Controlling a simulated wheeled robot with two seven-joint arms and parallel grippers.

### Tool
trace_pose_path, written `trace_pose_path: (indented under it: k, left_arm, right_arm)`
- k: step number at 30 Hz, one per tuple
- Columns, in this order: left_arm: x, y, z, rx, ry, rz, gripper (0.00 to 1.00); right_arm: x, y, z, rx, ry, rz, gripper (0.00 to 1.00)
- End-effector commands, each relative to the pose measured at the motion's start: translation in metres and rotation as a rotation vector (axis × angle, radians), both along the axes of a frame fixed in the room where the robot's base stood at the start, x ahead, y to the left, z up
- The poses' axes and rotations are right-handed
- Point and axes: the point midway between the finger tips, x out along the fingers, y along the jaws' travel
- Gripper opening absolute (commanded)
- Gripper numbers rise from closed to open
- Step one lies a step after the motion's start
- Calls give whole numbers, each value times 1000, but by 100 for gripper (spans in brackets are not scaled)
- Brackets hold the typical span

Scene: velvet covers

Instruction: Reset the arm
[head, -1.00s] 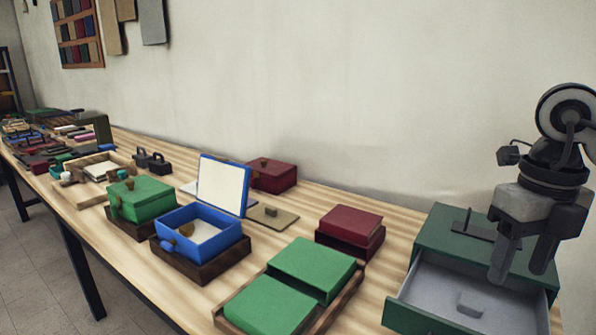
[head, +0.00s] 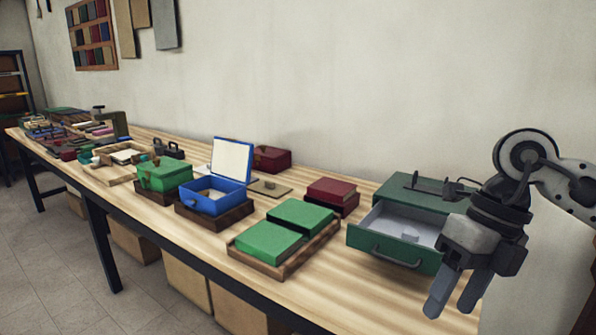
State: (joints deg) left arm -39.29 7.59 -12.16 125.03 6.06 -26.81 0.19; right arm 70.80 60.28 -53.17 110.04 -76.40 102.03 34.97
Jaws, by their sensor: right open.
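My right gripper (head: 453,300) is open and empty, its two fingers pointing down at the lower right, in front of the green drawer box. Its arm comes in from the right edge. The green drawer box (head: 400,190) stands on the wooden table (head: 345,290) with its drawer (head: 393,250) pulled open. A small pale block (head: 424,234) lies inside the drawer, partly close behind the gripper. My left gripper is not in view.
A wooden tray (head: 262,268) with two green velvet pieces lies left of the drawer. Beyond it are a red box (head: 331,191), an open blue box (head: 213,200) and a green box (head: 165,173). Bare tabletop lies in front of the drawer.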

Motion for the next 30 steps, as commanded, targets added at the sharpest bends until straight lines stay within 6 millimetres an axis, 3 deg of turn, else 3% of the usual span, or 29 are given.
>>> trace_pose_path:
  k: [5,8,12,15,19,22,26,30]
  left_arm:
    - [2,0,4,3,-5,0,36]
    - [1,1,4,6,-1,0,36]
    - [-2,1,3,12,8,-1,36]
    - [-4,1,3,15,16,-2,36]
    - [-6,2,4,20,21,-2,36]
    - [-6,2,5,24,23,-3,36]
    - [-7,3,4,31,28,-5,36]
    - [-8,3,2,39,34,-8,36]
  right_arm:
    - [-16,68,-17,281,71,96,54]
    - [-31,119,-19,532,138,125,54]
    - [-51,188,3,1013,273,38,54]
    - [-46,213,25,1348,374,-155,54]
    - [-14,209,31,1686,497,-563,54]
    - [13,186,2,1834,586,-979,54]
    - [24,147,-80,1835,700,-1601,54]
    - [-8,117,-170,1641,798,-2143,54]
